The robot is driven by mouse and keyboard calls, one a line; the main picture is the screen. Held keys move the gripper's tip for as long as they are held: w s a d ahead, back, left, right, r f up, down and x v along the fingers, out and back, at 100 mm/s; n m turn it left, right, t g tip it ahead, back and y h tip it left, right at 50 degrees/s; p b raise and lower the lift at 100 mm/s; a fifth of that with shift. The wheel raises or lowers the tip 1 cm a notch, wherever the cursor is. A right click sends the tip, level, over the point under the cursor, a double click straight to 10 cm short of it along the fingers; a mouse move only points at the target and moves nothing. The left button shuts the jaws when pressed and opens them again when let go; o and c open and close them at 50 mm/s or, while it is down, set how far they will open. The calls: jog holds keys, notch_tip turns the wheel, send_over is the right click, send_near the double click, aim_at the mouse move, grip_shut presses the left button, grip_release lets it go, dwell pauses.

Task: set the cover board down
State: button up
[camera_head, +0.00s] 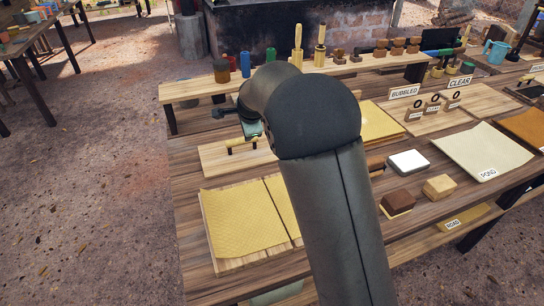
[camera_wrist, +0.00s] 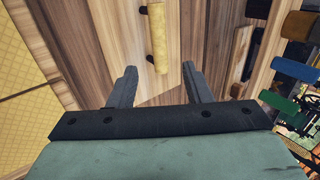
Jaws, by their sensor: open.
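The cover board (camera_head: 222,160) is a pale wooden board lying flat on the table beyond the yellow sheets. It has a light cylindrical handle (camera_head: 243,142) on dark posts. My arm hides its right side in the head view. In the wrist view the handle (camera_wrist: 157,40) stands out from the board (camera_wrist: 110,30), ahead of the fingertips and roughly centred between them. My gripper (camera_wrist: 159,78) is open, with nothing between its fingers. I cannot tell the exact gap between fingertips and handle.
A yellow textured sheet (camera_head: 240,222) lies on a board at the near left. Behind the cover board, a raised shelf (camera_head: 190,88) carries a brown jar (camera_head: 221,71), bottles and wooden-handled tools. Blocks (camera_head: 398,203) and a cream sheet (camera_head: 482,152) lie to the right.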

jog(key=s+d+r+n+g, duration=0.2)
jog(key=s+d+n, duration=0.3)
jog(key=s, duration=0.5)
jog(key=s+d+r+n+g, duration=0.1)
jog(key=s+d+n, duration=0.1)
jog(key=s+d, duration=0.7)
jog(key=s+d+f+n+g+h, duration=0.1)
jog(key=s+n, duration=0.3)
jog(key=s, duration=0.7)
jog(key=s+d+f+n+g+h, duration=0.1)
jog(key=s+d+f+n+g, duration=0.1)
jog(key=s, duration=1)
jog(key=shift+d+f+n, duration=0.15)
jog(key=shift+d+n, duration=0.75)
jog(key=shift+d, duration=0.05)
